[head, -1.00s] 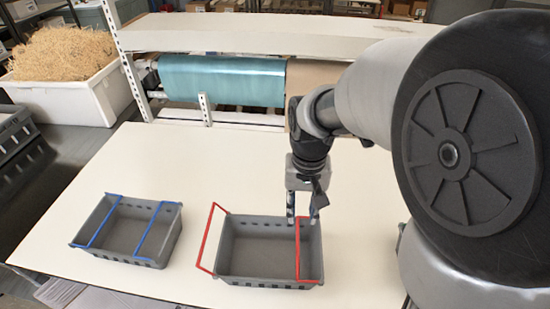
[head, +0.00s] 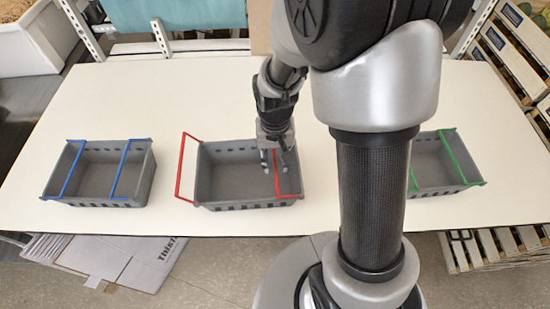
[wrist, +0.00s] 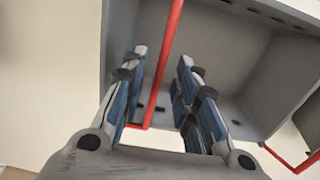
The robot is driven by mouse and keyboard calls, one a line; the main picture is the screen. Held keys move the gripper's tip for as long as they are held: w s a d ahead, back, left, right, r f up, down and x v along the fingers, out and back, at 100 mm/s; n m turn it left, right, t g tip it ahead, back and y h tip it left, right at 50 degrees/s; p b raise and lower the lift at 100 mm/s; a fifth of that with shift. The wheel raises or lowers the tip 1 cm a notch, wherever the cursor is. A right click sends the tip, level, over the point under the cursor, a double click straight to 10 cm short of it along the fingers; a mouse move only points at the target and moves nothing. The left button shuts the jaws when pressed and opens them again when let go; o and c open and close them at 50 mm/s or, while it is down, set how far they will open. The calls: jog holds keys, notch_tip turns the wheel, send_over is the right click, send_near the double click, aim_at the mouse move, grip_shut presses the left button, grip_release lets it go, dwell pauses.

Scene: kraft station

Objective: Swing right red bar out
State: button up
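The middle grey crate (head: 235,202) has two red bars. The left red bar (head: 180,167) stands swung out beyond the crate's left wall. The right red bar (head: 277,186) lies across the crate's opening near its right side. My gripper (head: 274,170) points down at this bar. In the wrist view, my gripper (wrist: 157,72) is open, its fingers apart, with the right red bar (wrist: 168,58) running between them. I see no finger clamped on the bar. Part of the other red bar (wrist: 290,162) shows at lower right there.
A grey crate with blue bars (head: 100,200) stands to the left. A grey crate with green bars (head: 440,186) stands to the right, partly behind my arm. The white table (head: 210,85) is bare behind the crates. A blue-green roll (head: 180,14) is at the back.

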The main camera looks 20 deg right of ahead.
jog(key=shift+c, duration=0.3)
grip_shut()
jog(key=shift+d, duration=0.1)
jog(key=s+d+r+t+y+b, duration=0.1)
jog(key=d+y+b, duration=0.3)
jog(key=y+b, duration=0.4)
jog(key=s+d+r+t+y+b, duration=0.1)
jog(key=d+r+t+y+b, duration=0.1)
jog(key=y+b, duration=0.6)
jog(key=shift+d+t+y, duration=0.7)
jog(key=shift+d+y, duration=0.3)
jog(key=shift+d, duration=0.4)
jog(key=shift+s, duration=0.15)
